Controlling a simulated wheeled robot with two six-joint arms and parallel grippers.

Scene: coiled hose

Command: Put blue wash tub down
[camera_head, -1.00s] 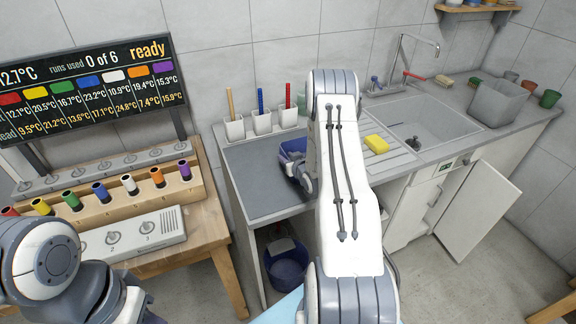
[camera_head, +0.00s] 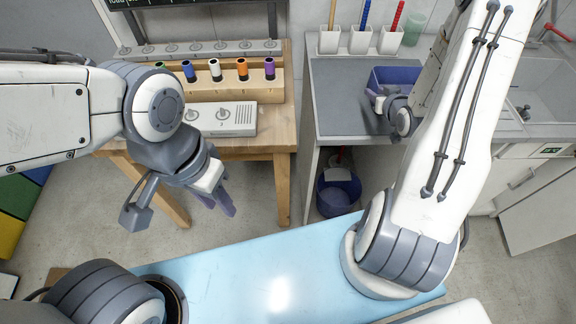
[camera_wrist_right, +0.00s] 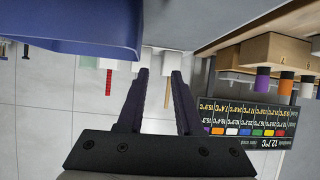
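The blue wash tub (camera_head: 408,76) stands on the grey counter (camera_head: 340,95), partly hidden behind my right arm. It also shows in the right wrist view at the upper left (camera_wrist_right: 75,38). My right gripper (camera_head: 378,98) is at the tub's near left side in the head view. In the right wrist view its two dark fingers (camera_wrist_right: 160,75) are apart with nothing between them, and the tub lies off to one side. My left gripper (camera_head: 218,203) hangs in free air in front of the wooden bench, empty as far as I see; its finger gap is unclear.
Cups with brushes (camera_head: 360,40) line the counter's back. A blue bucket (camera_head: 340,193) sits beneath the counter. The sink (camera_head: 545,80) is at right.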

